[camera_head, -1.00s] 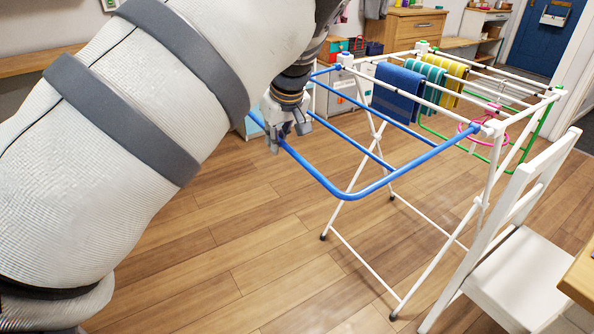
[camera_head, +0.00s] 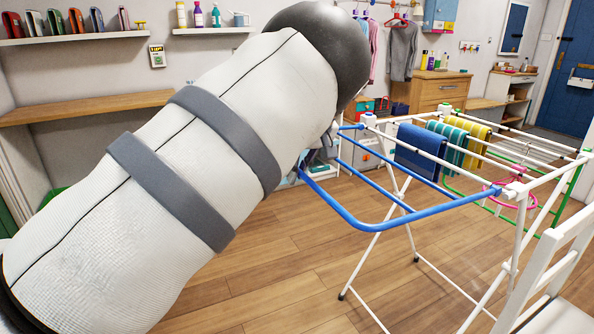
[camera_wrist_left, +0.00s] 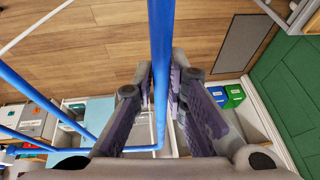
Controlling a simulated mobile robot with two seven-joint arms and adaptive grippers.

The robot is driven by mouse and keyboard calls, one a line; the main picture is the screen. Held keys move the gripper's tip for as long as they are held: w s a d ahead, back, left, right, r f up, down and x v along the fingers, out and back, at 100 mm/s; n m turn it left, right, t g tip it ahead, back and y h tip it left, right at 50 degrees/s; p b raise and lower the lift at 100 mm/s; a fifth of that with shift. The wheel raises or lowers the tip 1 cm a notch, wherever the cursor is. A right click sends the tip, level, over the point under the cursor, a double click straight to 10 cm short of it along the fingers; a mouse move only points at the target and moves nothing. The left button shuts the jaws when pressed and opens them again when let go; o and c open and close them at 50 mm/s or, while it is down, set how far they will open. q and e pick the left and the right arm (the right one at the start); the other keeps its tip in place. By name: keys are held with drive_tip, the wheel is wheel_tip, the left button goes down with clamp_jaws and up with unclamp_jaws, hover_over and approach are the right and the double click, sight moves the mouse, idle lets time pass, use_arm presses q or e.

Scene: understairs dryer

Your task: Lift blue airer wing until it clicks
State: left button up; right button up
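The blue airer wing (camera_head: 385,224) hangs from the near-left side of the white airer (camera_head: 540,178), its outer end sloping down below the top rails. My left gripper (camera_wrist_left: 160,75) has one finger on each side of the wing's blue tube (camera_wrist_left: 161,30) in the left wrist view. Its pads appear to touch the tube, closed around it. In the head view, my left arm covers most of this gripper, at the wing's far outer corner. The joint at the wing's hinge is too small to read. My right gripper is not in view.
A blue towel (camera_head: 419,152), a teal striped one (camera_head: 453,147) and a yellow one (camera_head: 479,138) hang on the airer. A white chair (camera_head: 550,290) stands close at the right. A wooden shelf (camera_head: 85,106) runs along the left wall. Floor below the wing is clear.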

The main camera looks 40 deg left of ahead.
use_arm(q)
drive_tip(key=shift+o, duration=1.4)
drive_tip(key=shift+w, duration=0.15)
drive_tip(key=v, duration=1.2)
